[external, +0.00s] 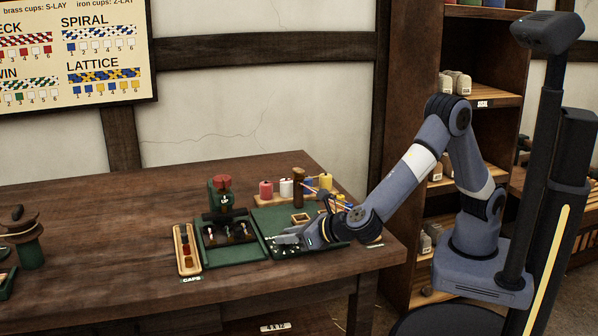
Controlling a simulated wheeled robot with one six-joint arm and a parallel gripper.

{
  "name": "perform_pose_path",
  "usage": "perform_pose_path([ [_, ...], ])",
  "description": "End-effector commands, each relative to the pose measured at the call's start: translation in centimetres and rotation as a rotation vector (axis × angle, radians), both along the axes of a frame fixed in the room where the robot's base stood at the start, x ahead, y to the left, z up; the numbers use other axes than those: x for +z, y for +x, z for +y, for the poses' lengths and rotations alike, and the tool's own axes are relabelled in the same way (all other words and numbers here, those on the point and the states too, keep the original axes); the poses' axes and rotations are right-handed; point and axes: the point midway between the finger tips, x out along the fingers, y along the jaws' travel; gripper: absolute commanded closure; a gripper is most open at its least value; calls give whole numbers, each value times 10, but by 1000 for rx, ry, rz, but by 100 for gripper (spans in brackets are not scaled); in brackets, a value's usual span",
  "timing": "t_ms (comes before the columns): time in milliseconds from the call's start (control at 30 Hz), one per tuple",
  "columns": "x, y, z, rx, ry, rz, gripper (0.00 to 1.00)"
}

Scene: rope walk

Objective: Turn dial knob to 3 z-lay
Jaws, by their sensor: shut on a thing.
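My gripper (284,241) is low over the front part of the green mat (267,250) on the wooden table, reaching in from the right. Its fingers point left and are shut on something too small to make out. I cannot make out a dial knob or its markings; it may be hidden at or behind my gripper. A dark green block with a red top (222,196) stands at the back left of the mat, apart from my gripper.
A dark rack with small pieces (227,233) and a wooden caps tray (186,250) are left of my gripper. Behind it stand coloured spools (266,190) and a brown post (298,188). A green stand (30,245) is at far left. The table between is clear.

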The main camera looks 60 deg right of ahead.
Motion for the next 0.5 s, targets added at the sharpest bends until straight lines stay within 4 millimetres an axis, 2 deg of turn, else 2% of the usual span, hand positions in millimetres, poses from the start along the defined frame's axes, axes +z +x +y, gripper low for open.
perform_pose_path([
  [33,0,0,0,1,0,0,86],
  [133,0,0,0,1,0,0,94],
  [500,2,0,2,-63,0,1,94],
])
